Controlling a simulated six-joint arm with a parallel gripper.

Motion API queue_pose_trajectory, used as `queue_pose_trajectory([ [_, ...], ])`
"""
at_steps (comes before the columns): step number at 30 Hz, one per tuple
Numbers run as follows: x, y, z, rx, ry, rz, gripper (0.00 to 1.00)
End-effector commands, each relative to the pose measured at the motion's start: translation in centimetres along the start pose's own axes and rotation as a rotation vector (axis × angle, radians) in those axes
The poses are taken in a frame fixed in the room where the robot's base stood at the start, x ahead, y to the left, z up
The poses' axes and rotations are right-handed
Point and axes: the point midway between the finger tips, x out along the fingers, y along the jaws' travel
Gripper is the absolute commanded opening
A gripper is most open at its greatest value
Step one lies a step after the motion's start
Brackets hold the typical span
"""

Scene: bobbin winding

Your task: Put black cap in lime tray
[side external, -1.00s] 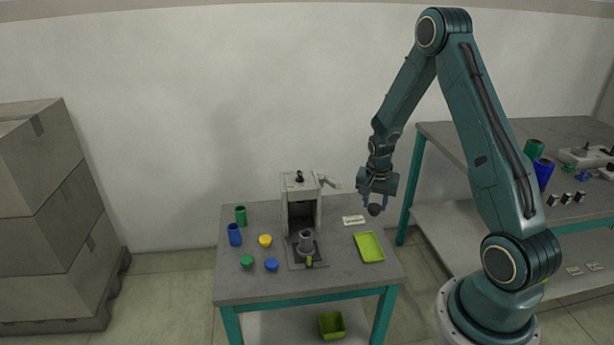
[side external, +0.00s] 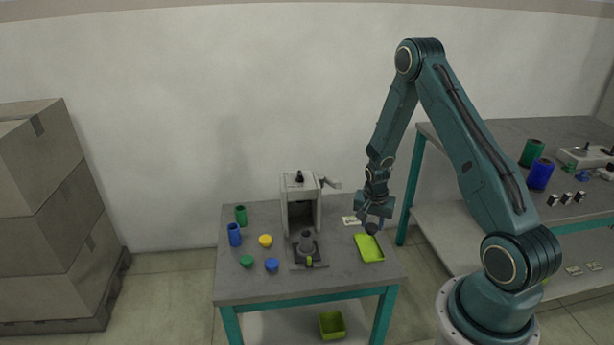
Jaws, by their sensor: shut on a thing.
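The black cap (side external: 371,229) is between the fingers of my gripper (side external: 374,222), which is shut on it. The lime tray (side external: 369,249) lies on the right part of the grey table. The cap is at the tray's far end, over or just above it in the picture. I cannot tell whether the cap touches the tray. The fingers partly hide the cap.
A grey winding machine (side external: 301,205) stands mid-table, with a dark grey piece (side external: 306,243) in front. Blue (side external: 235,234) and green (side external: 241,215) cylinders and yellow (side external: 265,241), green (side external: 246,261) and blue (side external: 272,265) caps are at left. A white label (side external: 350,220) lies behind the tray.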

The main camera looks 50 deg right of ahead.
Motion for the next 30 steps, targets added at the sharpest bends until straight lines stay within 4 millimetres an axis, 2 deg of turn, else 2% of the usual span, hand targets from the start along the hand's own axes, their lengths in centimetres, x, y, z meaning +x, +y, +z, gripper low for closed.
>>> queue_pose_trajectory([
  [15,3.3,0.0,0.7,0.000,0.000,0.001,0.24],
  [30,3.9,0.0,0.8,0.000,0.001,0.000,0.24],
])
